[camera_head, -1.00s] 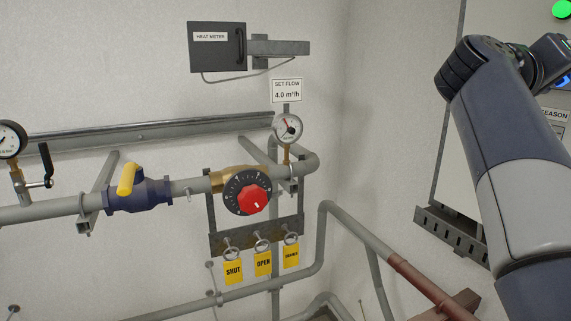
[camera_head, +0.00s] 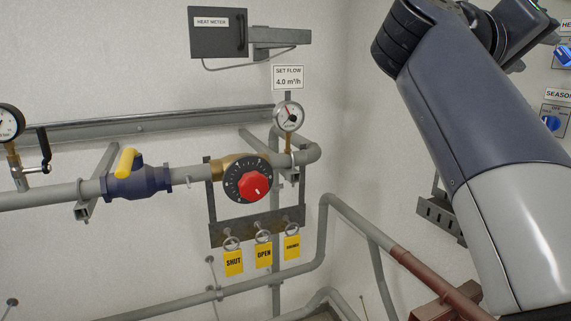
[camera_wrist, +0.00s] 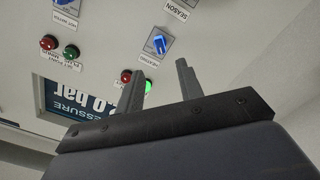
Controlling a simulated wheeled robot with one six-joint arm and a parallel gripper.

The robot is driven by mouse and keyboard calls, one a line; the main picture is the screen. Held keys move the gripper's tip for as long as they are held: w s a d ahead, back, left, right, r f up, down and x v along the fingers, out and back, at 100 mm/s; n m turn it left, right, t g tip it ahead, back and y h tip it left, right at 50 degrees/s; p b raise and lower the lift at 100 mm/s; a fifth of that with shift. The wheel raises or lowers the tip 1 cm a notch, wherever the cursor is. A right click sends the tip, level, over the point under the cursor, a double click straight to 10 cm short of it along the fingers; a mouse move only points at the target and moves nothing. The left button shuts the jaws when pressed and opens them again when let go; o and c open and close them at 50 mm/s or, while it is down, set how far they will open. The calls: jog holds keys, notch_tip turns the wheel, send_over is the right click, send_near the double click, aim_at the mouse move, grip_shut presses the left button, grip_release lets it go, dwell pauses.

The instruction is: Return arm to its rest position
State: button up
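My gripper (camera_wrist: 160,72) shows in the wrist view with its two grey fingers apart and nothing between them. Behind the fingers is a light control panel (camera_wrist: 100,22), which appears tilted in that view. In the head view my arm (camera_head: 470,130) reaches up along the right side. The gripper itself cannot be made out there.
In the head view a pipe run carries a blue valve with a yellow handle (camera_head: 127,162), a red-knobbed dial (camera_head: 253,187) and a gauge (camera_head: 289,116). Yellow tags (camera_head: 264,255) hang below. A heat meter box (camera_head: 217,33) is above. The wall between pipes and arm is clear.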

aim_at(561, 56)
jog(key=p+x, duration=0.3)
jog(key=x, duration=0.7)
jog(key=shift+d, duration=0.35)
jog(key=shift+w+f+m+b, duration=0.15)
jog(key=shift+m+b, duration=0.15)
jog(key=shift+m, duration=0.2)
jog(key=shift+a+m, duration=0.2)
jog(key=shift+m, duration=0.7)
jog(key=m+b, duration=0.1)
jog(key=m, duration=0.9)
jog(key=shift+m, duration=0.3)
jog(key=shift+m+p, duration=0.55)
jog(key=shift+m, duration=1.45)
